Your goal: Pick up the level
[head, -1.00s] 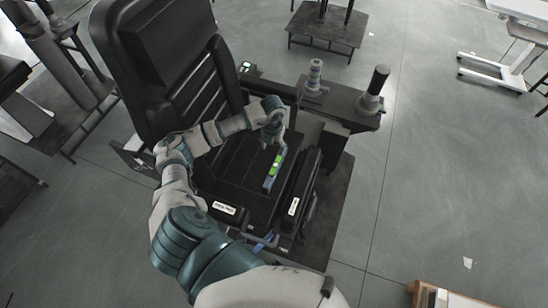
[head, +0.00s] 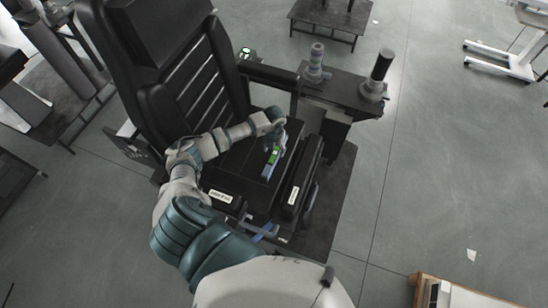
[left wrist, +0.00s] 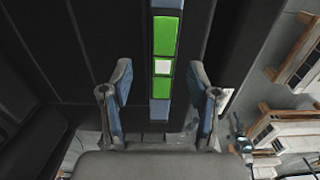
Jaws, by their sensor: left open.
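The level (head: 271,163) is a slim bar with bright green panels and blue-grey parts, lying on the black seat (head: 232,160). In the left wrist view the level (left wrist: 163,38) runs lengthwise up the middle, with a white square between two green panels. My left gripper (head: 277,139) is over the far end of the level in the head view. In the left wrist view my left gripper (left wrist: 160,72) is open, with one blue finger on each side of the level's line and gaps between. The gripper's palm hides the lower part of that view. My right gripper is not seen.
The tall black backrest (head: 170,70) rises left of my forearm. A black armrest (head: 301,187) runs close along the level's right side. A dark bench (head: 345,92) with two upright cylinders stands behind. Open grey floor lies to the right.

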